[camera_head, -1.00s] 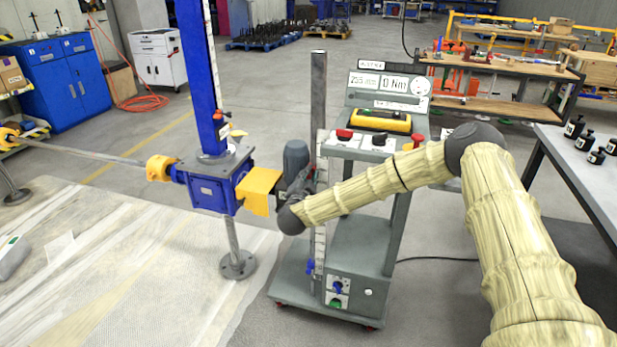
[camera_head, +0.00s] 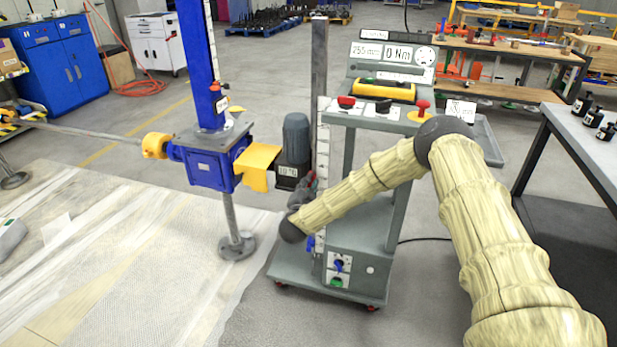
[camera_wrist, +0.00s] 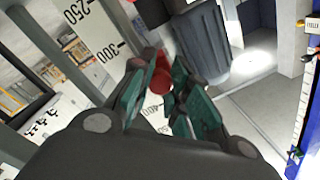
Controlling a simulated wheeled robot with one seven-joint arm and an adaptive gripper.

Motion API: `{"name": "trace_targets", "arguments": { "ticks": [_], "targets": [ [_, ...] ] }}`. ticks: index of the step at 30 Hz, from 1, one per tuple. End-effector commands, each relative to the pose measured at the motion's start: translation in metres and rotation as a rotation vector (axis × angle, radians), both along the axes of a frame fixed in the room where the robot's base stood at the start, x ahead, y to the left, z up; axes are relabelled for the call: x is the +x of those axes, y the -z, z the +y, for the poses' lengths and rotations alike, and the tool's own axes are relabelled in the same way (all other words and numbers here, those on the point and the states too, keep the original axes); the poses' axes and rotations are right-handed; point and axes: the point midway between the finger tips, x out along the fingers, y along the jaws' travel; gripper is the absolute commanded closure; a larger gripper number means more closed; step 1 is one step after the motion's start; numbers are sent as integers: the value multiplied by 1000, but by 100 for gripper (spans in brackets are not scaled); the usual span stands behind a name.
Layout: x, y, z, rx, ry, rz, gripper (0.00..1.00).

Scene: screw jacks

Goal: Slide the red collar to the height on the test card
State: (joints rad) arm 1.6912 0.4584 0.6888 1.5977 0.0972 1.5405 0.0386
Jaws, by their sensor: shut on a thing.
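The red collar (camera_wrist: 160,79) shows between my finger pads in the wrist view, close to the white scale (camera_wrist: 92,32). My gripper (camera_wrist: 162,92) is shut on it; the fingers hide part of the collar. Scale marks 250 and 300 are readable above it and a partly covered 400 lies below. In the head view my gripper (camera_head: 305,190) is at the scale, just below the dark grey motor (camera_head: 296,138); the collar is largely hidden there. A white card (camera_head: 461,110) stands behind my arm, right of the console; its number is too small to read surely.
The grey cart (camera_head: 352,265) carries the column and a display (camera_head: 368,50) reading about 255 mm and 0 Nm. The blue screw jack (camera_head: 208,160) with a yellow guard (camera_head: 256,163) stands close left.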

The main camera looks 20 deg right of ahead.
Motion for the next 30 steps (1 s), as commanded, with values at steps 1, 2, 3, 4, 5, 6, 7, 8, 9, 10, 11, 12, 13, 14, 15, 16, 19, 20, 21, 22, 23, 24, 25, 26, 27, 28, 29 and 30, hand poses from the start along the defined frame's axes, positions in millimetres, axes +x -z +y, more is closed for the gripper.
{"name": "trace_targets", "arguments": {
  "ticks": [1, 2, 3, 4, 5, 6, 7, 8, 9, 10, 11, 12, 13, 14, 15, 16, 19, 20, 21, 22, 23, 24, 25, 26, 27, 28, 29, 30],
  "targets": [
    [1, 11, -2, -2, 3, -1, 100],
    [1, 15, -2, -2, 3, 0, 100],
    [1, 19, -2, -2, 4, 0, 100],
    [1, 21, -3, -2, 4, 0, 100],
    [1, 23, -3, -2, 4, -1, 100],
    [1, 26, -3, -2, 4, -1, 100],
    [1, 27, -3, -1, 4, -1, 100],
    [1, 27, -3, -1, 4, -1, 100],
    [1, 28, -3, -1, 6, -1, 100],
    [1, 28, -3, -1, 5, -2, 100],
    [1, 29, -3, -1, 6, -1, 100],
    [1, 28, -3, -1, 5, -2, 100],
    [1, 28, -3, -1, 5, -2, 100],
    [1, 28, -3, -1, 5, -2, 100],
    [1, 28, -3, -1, 5, -2, 100],
    [1, 28, -3, -1, 5, -2, 100],
    [1, 28, -3, -1, 5, -2, 100],
    [1, 28, -3, -1, 5, -2, 79],
    [1, 28, -4, -1, 5, -2, 72],
    [1, 28, -4, -1, 5, -2, 66],
    [1, 28, -3, -1, 5, -2, 61],
    [1, 28, -3, -1, 5, -2, 58],
    [1, 28, -3, -1, 5, -2, 58],
    [1, 28, -3, -1, 5, -2, 58],
    [1, 28, -3, -1, 4, -1, 58],
    [1, 28, -3, -1, 4, -1, 58],
    [1, 28, -2, -1, 4, -1, 58],
    [1, 28, -2, 0, 4, -1, 58]
  ]
}}
